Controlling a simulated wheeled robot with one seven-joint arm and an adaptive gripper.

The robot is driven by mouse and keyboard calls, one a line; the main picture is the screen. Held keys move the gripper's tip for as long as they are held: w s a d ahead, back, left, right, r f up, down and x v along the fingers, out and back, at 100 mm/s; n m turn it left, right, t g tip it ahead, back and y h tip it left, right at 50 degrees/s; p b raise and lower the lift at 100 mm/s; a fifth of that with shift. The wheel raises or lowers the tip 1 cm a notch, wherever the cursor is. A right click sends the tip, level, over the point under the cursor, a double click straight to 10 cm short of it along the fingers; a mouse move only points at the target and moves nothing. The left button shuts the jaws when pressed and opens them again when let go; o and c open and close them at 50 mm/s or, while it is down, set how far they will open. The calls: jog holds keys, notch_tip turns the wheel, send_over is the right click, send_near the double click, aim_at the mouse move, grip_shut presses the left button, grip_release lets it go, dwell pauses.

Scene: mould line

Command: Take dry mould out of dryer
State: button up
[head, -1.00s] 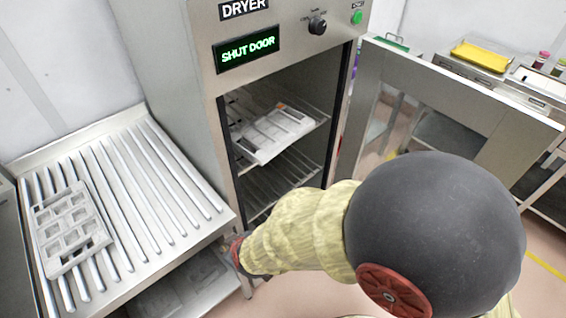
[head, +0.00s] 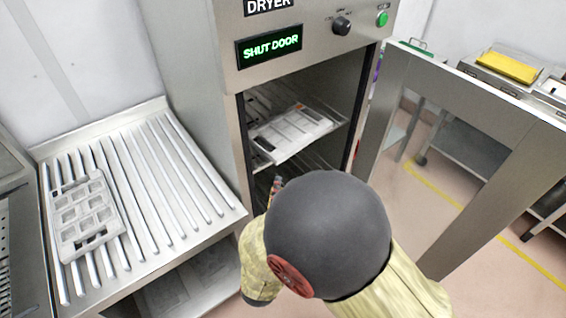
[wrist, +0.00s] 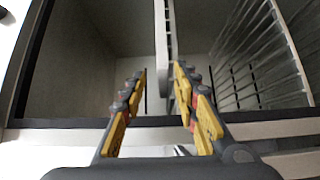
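The dryer (head: 190,70) stands with its door (head: 480,120) swung open to the right, and its display reads SHUT DOOR. A pale mould (head: 290,133) with rectangular pockets lies on an upper wire shelf inside. In the wrist view a pale upright strip, probably the mould (wrist: 160,45) seen edge-on, stands ahead between the fingertips. My gripper (wrist: 159,75) is open and empty at the dryer's opening, its fingers apart from the strip. In the head view my arm hides most of the gripper; only a small part (head: 277,183) shows below the mould's shelf.
Another pocketed mould (head: 85,215) lies on the slatted metal table (head: 190,185) left of the dryer; the table's right part is bare. Wire shelving (wrist: 260,60) fills the right of the wrist view. A bench with a yellow tray (head: 507,67) stands behind the door.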

aim_at(282, 159)
jog(key=shift+w+d+b, duration=0.3)
jog(key=shift+w, duration=1.35)
jog(key=shift+w+d+b, duration=0.3)
jog(key=shift+w+d, duration=0.05)
jog(key=shift+w, duration=1.25)
jog(key=shift+w+d+b, duration=0.3)
jog(key=shift+w, duration=1.35)
grip_shut()
jog(key=shift+r, duration=0.2)
notch_tip(282, 159, up, 2)
jog(key=p, duration=0.2)
jog(key=shift+r+p, duration=0.25)
jog(key=shift+p, duration=0.05)
jog(key=shift+f, duration=0.1)
